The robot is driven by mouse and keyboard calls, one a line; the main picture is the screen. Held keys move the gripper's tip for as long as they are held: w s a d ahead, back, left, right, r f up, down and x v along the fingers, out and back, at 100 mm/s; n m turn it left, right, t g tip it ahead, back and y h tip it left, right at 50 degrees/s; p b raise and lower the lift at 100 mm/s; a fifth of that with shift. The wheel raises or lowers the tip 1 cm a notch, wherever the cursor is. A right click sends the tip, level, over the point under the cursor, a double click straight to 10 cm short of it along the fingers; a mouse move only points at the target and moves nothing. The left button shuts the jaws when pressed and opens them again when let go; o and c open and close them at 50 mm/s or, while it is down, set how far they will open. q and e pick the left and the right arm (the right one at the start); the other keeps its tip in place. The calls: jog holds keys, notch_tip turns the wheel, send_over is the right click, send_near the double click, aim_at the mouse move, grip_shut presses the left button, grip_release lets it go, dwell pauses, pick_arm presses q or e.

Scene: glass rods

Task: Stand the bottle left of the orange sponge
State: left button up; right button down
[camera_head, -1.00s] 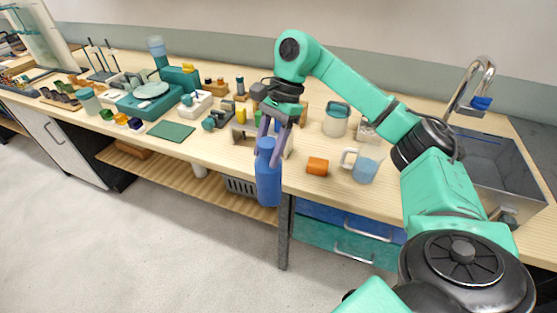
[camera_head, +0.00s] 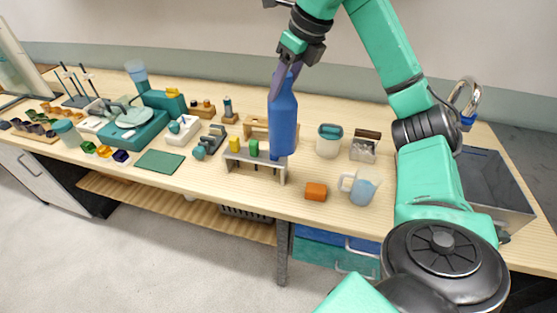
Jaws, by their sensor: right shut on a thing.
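The blue bottle (camera_head: 283,122) hangs upright from my right gripper (camera_head: 284,76), which is shut on its neck. In the picture the bottle overlaps the right end of a grey rack; I cannot tell its exact height above the bench. The orange sponge (camera_head: 316,191) lies on the bench near the front edge, below and to the right of the bottle in the picture. My left gripper is not in view.
The grey rack (camera_head: 256,169) with yellow and green pieces stands left of the sponge. A clear jug (camera_head: 362,188) is close on the sponge's right. A teal-lidded jar (camera_head: 329,141) stands behind. A green mat (camera_head: 160,161) lies farther left.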

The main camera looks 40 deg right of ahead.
notch_tip(320, 180, down, 20)
jog(key=b, duration=0.7)
jog(key=shift+r, duration=0.15)
jog(key=shift+s+b, duration=0.1)
jog(key=shift+b, duration=0.2)
jog(key=c, duration=0.7)
grip_release()
jog(key=shift+f, duration=0.2)
jog(key=o, duration=0.4)
